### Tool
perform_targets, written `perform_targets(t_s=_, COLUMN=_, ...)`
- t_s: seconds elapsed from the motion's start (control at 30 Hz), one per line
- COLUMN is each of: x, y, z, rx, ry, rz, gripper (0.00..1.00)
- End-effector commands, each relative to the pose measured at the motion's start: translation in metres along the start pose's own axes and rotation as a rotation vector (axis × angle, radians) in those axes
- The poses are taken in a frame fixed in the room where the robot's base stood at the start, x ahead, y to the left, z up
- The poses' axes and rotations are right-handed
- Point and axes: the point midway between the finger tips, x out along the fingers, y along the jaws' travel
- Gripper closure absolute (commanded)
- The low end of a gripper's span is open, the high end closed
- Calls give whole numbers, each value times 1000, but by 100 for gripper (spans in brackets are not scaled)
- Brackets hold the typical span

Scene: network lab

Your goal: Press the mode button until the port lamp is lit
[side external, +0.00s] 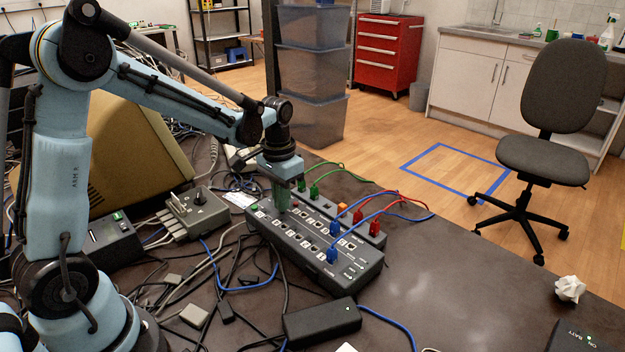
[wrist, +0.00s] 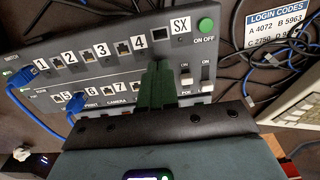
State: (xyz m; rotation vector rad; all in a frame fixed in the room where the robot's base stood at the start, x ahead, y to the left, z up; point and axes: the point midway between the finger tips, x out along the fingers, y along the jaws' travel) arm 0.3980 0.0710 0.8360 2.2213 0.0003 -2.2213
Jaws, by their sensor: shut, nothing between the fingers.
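The dark grey switch box (side external: 318,262) lies on the table with numbered ports on its top. It also fills the upper left of the wrist view (wrist: 105,28). My gripper (side external: 282,206) points down over its left end, fingers together and empty. In the wrist view the green fingers (wrist: 160,68) reach the panel just below the SX port (wrist: 157,32), left of two white rocker switches. I cannot tell whether they touch it. A round green button (wrist: 206,25) stands beside the SX port. No mode button label is readable; the fingers hide part of the panel. Which lamp is the port lamp is unclear.
Blue plugs (wrist: 18,93) and their cables stand on the box's left in the wrist view. Behind the box, red and green cables run from a second unit (side external: 352,222). A black adapter (side external: 322,322) and loose cables lie in front. The table at right is mostly clear.

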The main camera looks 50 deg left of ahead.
Motion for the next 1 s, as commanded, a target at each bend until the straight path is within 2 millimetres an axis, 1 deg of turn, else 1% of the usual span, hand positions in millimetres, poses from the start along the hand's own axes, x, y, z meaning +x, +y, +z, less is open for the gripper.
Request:
perform_targets(t_s=0.43, x=5, y=0, z=0, rx=0, ry=0, rz=0, gripper=100)
perform_targets(t_s=0.57, x=4, y=0, z=0, rx=0, ry=0, rz=0, gripper=100)
perform_targets(t_s=1.0, x=-19, y=0, z=0, rx=0, ry=0, rz=0, gripper=100)
